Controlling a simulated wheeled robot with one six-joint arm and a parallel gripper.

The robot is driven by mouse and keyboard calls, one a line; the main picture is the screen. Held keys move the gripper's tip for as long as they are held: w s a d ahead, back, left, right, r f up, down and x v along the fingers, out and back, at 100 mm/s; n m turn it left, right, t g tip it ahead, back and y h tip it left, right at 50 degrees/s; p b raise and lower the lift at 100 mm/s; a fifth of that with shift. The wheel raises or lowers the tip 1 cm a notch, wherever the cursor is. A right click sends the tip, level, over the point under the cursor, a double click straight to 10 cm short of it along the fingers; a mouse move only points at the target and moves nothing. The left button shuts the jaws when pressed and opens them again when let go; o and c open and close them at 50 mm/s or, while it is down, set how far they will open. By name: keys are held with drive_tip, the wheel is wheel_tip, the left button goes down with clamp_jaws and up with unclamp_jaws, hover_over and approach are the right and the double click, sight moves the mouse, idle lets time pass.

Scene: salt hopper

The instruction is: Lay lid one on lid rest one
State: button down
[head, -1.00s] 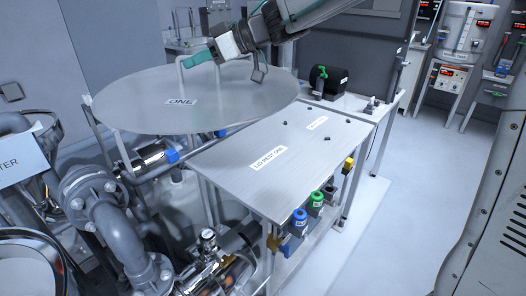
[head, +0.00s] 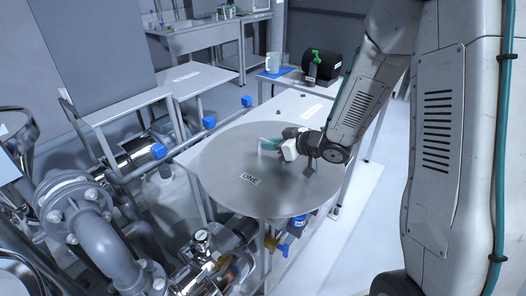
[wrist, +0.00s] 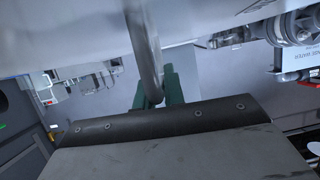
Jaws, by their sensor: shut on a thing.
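Lid one (head: 235,182) is a large round grey metal disc with a label reading ONE. My gripper (head: 272,145) is shut on the lid's upright handle; its green fingers (wrist: 170,88) close around the grey handle bar (wrist: 146,45) in the wrist view. Lid rest one is the flat metal top (head: 297,104), mostly hidden under the lid, with its far part showing. The lid overlaps the rest and reaches past its left edge. I cannot tell whether the lid touches the rest or hangs just above it.
A black cylinder (head: 322,64) and a white mug (head: 273,62) on a blue mat stand beyond the rest. Pipes (head: 95,225) and a gauge (head: 201,238) crowd the left front. Another metal-topped stand (head: 195,80) lies behind left. Floor is clear at right.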

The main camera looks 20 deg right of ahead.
sight(264, 137)
drive_tip(key=shift+s+d+f+m+t+h, duration=0.15)
drive_tip(key=shift+d+f+m+t+h, duration=0.2)
drive_tip(key=shift+d+f, duration=0.75)
drive_tip(key=w, duration=0.5)
drive_tip(key=w+f, duration=0.1)
drive_tip(key=w, duration=0.9)
drive_tip(key=shift+a+f, duration=0.2)
drive_tip(key=shift+f, duration=1.85)
drive_tip(key=c, duration=1.5)
unclamp_jaws()
drive_tip(key=shift+s+f, duration=0.1)
drive_tip(key=shift+f, duration=0.05)
